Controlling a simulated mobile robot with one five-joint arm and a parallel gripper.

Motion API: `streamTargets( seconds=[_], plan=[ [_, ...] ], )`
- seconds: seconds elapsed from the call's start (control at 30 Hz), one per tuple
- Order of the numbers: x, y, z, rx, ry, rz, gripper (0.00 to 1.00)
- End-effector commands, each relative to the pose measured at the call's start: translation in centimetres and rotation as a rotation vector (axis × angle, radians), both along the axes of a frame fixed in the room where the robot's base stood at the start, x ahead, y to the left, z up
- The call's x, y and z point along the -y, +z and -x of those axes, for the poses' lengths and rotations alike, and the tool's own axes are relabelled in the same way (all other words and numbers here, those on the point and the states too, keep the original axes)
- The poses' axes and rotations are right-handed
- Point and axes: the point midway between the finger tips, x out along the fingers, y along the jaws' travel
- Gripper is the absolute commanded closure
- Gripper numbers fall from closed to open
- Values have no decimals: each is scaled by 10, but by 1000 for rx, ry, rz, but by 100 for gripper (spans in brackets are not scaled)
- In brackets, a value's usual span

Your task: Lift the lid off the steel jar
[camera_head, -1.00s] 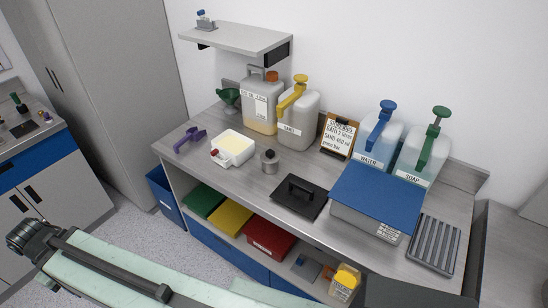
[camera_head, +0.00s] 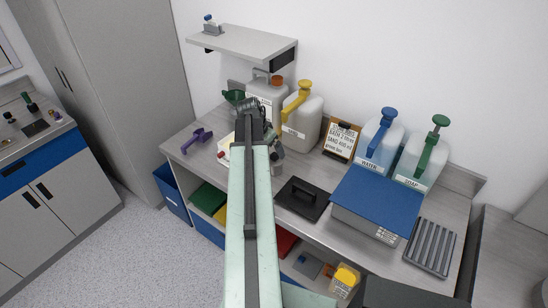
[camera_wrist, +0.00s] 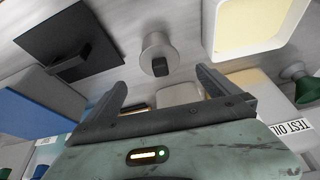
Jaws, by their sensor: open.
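The steel jar (camera_head: 278,157) stands on the bench, partly hidden behind my arm in the head view. In the wrist view the jar (camera_wrist: 156,46) shows at the upper middle, its lid on with a dark knob (camera_wrist: 160,67). My gripper (camera_head: 252,108) is raised above the bench, near the jugs. In the wrist view my gripper (camera_wrist: 162,80) is open and empty, its fingers spread apart, with the knob showing beyond the gap between them. It does not touch the jar.
A black plate with a handle (camera_head: 302,197) lies right of the jar. A white tray with yellow contents (camera_wrist: 258,22) is close to the jar. The sand jug (camera_head: 302,122) stands behind. A blue-topped box (camera_head: 377,200) and dispensers are further right.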

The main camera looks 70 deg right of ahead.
Motion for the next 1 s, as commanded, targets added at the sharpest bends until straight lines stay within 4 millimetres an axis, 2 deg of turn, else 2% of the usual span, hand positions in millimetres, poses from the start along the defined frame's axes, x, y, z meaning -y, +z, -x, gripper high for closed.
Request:
streamTargets(
  seconds=[0.17,0.37,0.53,0.8,1.0],
  plan=[
    [4,-3,6,2,-17,4,0],
    [13,-27,8,2,-15,4,0],
    [15,-29,8,1,-13,4,0],
    [33,-71,11,2,-12,3,0],
    [35,-71,12,2,-11,3,0]
  ],
)
